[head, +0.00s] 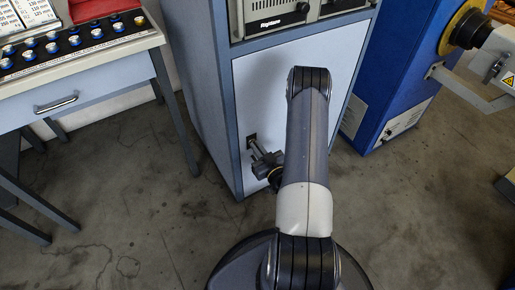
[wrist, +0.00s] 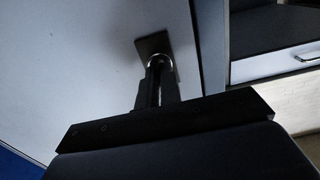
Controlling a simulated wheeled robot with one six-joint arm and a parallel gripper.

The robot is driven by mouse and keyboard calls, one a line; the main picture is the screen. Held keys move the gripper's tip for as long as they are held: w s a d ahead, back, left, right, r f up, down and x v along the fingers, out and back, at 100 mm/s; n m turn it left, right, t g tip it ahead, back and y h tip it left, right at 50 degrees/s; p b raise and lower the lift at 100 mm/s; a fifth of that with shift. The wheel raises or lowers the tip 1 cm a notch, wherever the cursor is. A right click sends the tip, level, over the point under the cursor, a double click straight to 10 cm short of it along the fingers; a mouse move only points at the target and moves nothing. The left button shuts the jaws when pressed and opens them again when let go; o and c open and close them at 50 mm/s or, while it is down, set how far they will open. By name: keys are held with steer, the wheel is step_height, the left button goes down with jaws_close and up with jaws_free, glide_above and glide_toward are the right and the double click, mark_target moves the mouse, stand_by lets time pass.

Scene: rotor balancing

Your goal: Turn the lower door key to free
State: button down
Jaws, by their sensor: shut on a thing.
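The cabinet door (head: 283,95) is a pale panel in a blue-grey frame, and it fills the upper left of the wrist view (wrist: 90,50). Low on its left side is the lower door key's dark square plate (head: 250,139), which also shows in the wrist view (wrist: 152,43). A bright round metal collar (wrist: 161,58) stands out from the plate. My gripper (head: 256,151) is at the key, its fingers (wrist: 157,80) shut on it. The fingers hide most of the key, so I cannot tell which way it is turned.
A bench (head: 100,55) with a rack of several small weights and a drawer stands at left. A blue machine (head: 395,90) stands at right. Instruments (head: 270,15) sit above the door. My arm covers part of the door. Bare floor (head: 130,215) lies in front.

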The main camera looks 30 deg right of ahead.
steer(key=shift+m, duration=0.4)
steer(key=m+b, duration=0.2)
steer(key=m, duration=0.1)
steer(key=shift+f+m, duration=0.1)
steer(key=shift+m, duration=0.3)
steer(key=m+b, duration=0.2)
steer(key=m, duration=0.2)
steer(key=shift+d, duration=0.1)
steer(key=m+b, duration=0.1)
steer(key=m, duration=0.8)
steer(key=shift+m, duration=0.3)
steer(key=c, duration=1.6)
jaws_free()
